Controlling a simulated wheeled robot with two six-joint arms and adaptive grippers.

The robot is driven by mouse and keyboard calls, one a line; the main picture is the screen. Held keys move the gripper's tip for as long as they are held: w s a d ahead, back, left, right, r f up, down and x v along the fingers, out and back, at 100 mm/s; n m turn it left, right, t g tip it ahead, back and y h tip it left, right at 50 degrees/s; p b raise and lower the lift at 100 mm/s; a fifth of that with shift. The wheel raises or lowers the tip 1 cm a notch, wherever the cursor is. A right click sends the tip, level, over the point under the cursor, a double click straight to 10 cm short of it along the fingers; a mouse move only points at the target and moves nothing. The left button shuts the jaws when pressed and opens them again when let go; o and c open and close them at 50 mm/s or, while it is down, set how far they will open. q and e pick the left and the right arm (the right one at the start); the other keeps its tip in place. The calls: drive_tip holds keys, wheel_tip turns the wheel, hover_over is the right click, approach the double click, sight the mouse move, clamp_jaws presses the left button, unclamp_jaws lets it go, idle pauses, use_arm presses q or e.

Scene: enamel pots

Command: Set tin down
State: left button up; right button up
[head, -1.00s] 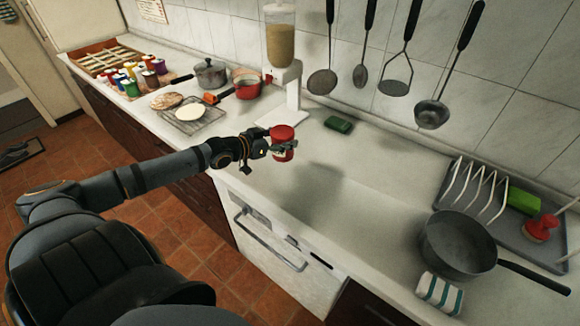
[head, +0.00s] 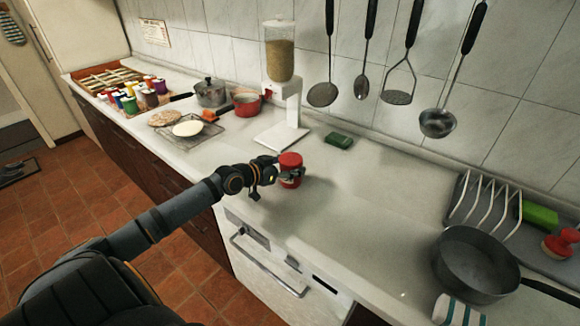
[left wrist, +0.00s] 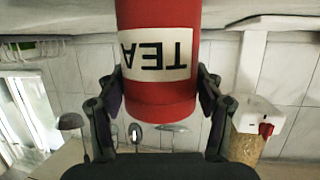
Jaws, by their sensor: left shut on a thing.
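The red tea tin (head: 291,163) is upright at the middle of the white counter (head: 345,215), in front of the dispenser. My left gripper (head: 288,176) reaches it from the left and is shut around its sides. In the left wrist view the tin (left wrist: 160,96) appears upside down, with a white label reading TEA, between the two fingers of the gripper (left wrist: 160,80). The tin's shadow lies close by its base. I cannot tell whether the base touches the counter. My right gripper is not in view.
The grain dispenser (head: 281,90) stands just behind the tin, with a green sponge (head: 339,140) to its right. A grey pan (head: 478,264) and a dish rack (head: 486,207) are at the right. The counter right of the tin is clear.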

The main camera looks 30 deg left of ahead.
use_arm(q)
drive_tip(key=shift+f, duration=0.2)
drive_tip(key=o, duration=1.3)
drive_tip(key=shift+r, duration=0.25)
drive_tip(key=p+v, duration=1.2)
drive_tip(key=p, duration=0.1)
drive_tip(key=shift+p, duration=0.3)
